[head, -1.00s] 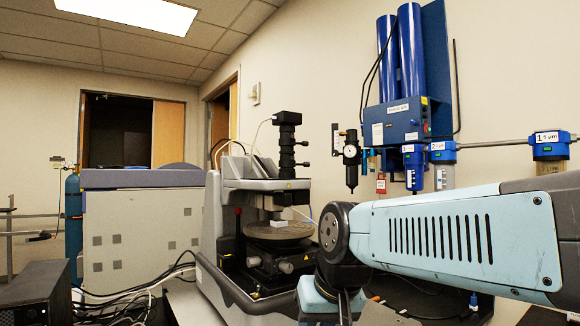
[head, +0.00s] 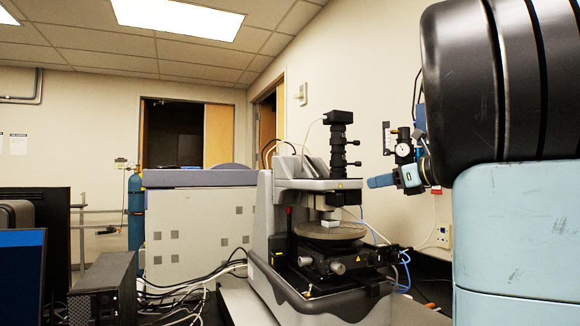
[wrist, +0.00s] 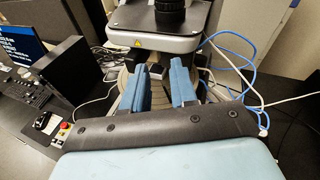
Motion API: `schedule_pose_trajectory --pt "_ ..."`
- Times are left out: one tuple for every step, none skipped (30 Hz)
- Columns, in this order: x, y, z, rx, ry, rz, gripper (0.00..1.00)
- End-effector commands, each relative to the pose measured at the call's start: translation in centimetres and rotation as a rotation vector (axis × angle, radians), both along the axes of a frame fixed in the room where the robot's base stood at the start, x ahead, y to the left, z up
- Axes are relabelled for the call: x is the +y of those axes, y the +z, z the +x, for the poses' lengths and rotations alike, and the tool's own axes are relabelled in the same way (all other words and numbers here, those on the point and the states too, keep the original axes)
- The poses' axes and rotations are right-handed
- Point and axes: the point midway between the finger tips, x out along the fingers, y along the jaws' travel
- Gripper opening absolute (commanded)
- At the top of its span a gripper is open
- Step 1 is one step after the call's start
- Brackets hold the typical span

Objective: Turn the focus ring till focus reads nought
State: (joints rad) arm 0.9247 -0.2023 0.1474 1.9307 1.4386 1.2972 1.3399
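The stylus profiler (head: 312,215) stands on a table, with a black ridged optics column (head: 339,150) upright on top. I cannot tell which band of the column is the focus ring. Only the column's lower end (wrist: 170,8) shows at the top of the wrist view. My gripper (wrist: 160,80) is open, its two blue fingers apart with nothing between them. In the head view, its blue end (head: 380,181) appears right of the profiler's head, apart from the column in the picture. A screen (wrist: 18,40) at the left of the wrist view has text too small to read.
A round stage (head: 330,231) with a white block sits under the profiler's head. Blue tubes and a white cable (wrist: 240,75) hang at its right. A black computer case (head: 103,288) stands left.

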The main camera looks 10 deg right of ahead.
Motion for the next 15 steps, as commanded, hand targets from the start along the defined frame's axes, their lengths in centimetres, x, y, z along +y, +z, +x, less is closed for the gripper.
schedule_pose_trajectory --pt "-2.0 1.1 0.3 -0.013 -0.032 0.073 0.27" --pt "-2.8 1.7 0.4 -0.022 -0.045 0.114 0.27" --pt "-3.8 2.5 0.4 -0.032 -0.060 0.161 0.27" --pt "-4.4 2.9 0.5 -0.039 -0.069 0.192 0.27" --pt "-5.0 3.3 0.5 -0.045 -0.076 0.216 0.27" --pt "-5.6 3.8 0.5 -0.051 -0.083 0.246 0.27" --pt "-5.9 4.0 0.5 -0.055 -0.087 0.261 0.27" --pt "-6.2 4.3 0.5 -0.059 -0.091 0.274 0.27" --pt "-6.4 4.4 0.6 -0.062 -0.094 0.287 0.27" --pt "-6.5 4.5 0.7 -0.063 -0.094 0.293 0.27" --pt "-6.4 4.6 0.8 -0.064 -0.095 0.296 0.27" --pt "-6.3 4.6 1.1 -0.064 -0.094 0.298 0.27" --pt "-6.2 4.6 1.3 -0.064 -0.094 0.298 0.27" --pt "-6.0 4.6 1.6 -0.064 -0.094 0.298 0.27" --pt "-5.8 4.5 2.1 -0.063 -0.093 0.298 0.27"
